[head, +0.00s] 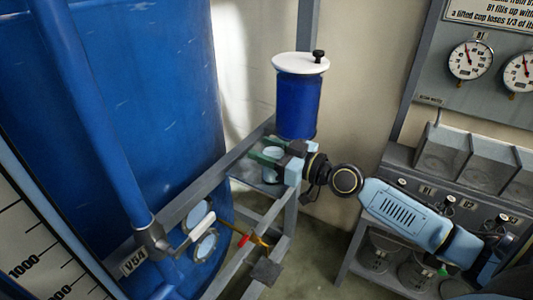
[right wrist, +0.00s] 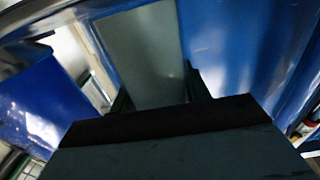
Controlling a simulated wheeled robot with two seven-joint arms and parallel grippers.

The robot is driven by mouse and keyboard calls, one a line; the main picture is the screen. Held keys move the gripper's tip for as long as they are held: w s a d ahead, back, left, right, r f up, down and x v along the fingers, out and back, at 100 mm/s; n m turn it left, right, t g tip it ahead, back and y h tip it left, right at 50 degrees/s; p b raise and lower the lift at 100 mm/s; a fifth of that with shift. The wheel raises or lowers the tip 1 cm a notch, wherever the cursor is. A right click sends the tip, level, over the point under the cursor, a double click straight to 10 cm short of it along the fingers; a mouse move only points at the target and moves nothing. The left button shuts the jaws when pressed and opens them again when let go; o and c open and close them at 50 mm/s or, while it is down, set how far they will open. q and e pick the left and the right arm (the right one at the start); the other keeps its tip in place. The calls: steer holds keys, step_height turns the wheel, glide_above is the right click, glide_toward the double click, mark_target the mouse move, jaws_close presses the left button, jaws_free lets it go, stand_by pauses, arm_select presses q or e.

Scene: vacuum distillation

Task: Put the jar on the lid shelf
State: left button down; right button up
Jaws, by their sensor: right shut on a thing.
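A small pale, glassy jar (head: 271,153) is between the fingers of my right gripper (head: 266,153), beside the blue tank. My right gripper is shut on it, with the arm reaching in from the right. My left gripper is not in view.
A blue cylinder (head: 298,105) with a white lid (head: 301,63) and black knob stands right behind my right gripper. A large blue tank (head: 150,100) fills the left. A grey cabinet (head: 455,165) with gauges (head: 471,60) stands at the right. The frame's rails (head: 240,250) run below.

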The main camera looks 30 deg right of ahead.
steer(key=shift+r, duration=0.1)
steer(key=o, duration=0.7)
steer(key=shift+f, duration=0.25)
steer(key=o, duration=0.4)
steer(key=shift+r, duration=0.1)
steer(key=shift+o, duration=0.2)
steer(key=shift+r, duration=0.1)
